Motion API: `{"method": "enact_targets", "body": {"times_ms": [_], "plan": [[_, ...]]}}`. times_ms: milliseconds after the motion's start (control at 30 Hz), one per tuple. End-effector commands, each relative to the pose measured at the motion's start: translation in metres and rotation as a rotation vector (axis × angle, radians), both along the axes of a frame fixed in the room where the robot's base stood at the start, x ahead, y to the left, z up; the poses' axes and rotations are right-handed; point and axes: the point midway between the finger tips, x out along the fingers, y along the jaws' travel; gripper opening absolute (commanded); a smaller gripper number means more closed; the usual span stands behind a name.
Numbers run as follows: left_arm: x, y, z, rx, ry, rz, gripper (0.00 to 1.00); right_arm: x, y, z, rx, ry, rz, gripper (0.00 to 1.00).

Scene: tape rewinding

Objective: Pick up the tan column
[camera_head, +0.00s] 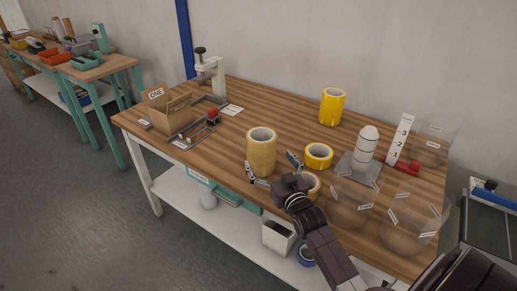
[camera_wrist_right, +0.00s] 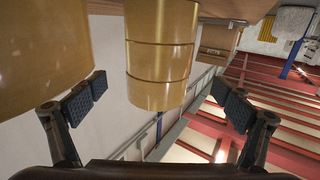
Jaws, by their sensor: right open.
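The tan column (camera_head: 261,150) is a stack of tan tape rolls standing upright near the front edge of the wooden table. In the right wrist view the tan column (camera_wrist_right: 160,55) shows several stacked bands, centred between my fingers. My right gripper (camera_head: 271,169) is open, with one finger at the column's lower left and the other to its right. The fingers (camera_wrist_right: 158,103) show space on both sides of the column, and contact cannot be seen. My left gripper is not in view.
A tan roll (camera_head: 313,184) stands right beside my right gripper. Yellow rolls (camera_head: 319,155) (camera_head: 332,106), a white cone-topped post (camera_head: 366,146) and clear domes (camera_head: 405,232) are to the right. A cardboard box (camera_head: 170,112) and a press (camera_head: 209,72) are at the left.

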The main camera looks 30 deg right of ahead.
Motion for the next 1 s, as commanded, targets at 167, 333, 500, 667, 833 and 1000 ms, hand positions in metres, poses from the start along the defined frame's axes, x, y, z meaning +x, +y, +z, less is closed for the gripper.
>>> {"method": "enact_targets", "body": {"times_ms": [167, 333, 500, 667, 833, 1000], "plan": [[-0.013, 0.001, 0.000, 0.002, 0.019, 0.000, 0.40, 0.018, -0.004, 0.001, 0.000, -0.001, 0.000, 0.95], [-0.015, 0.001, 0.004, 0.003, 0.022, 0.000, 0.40, 0.034, -0.008, 0.007, -0.001, -0.002, 0.000, 0.95], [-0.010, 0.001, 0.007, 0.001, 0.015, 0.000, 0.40, 0.057, -0.014, 0.010, -0.001, 0.000, 0.000, 0.95], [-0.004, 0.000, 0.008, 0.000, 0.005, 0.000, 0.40, 0.069, -0.016, 0.009, 0.000, 0.000, 0.000, 0.95], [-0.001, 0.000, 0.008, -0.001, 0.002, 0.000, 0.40, 0.071, -0.017, 0.008, -0.001, 0.001, 0.000, 0.95], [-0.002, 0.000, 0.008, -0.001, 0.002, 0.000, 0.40, 0.071, -0.017, 0.008, -0.001, 0.001, 0.000, 0.89]]}}
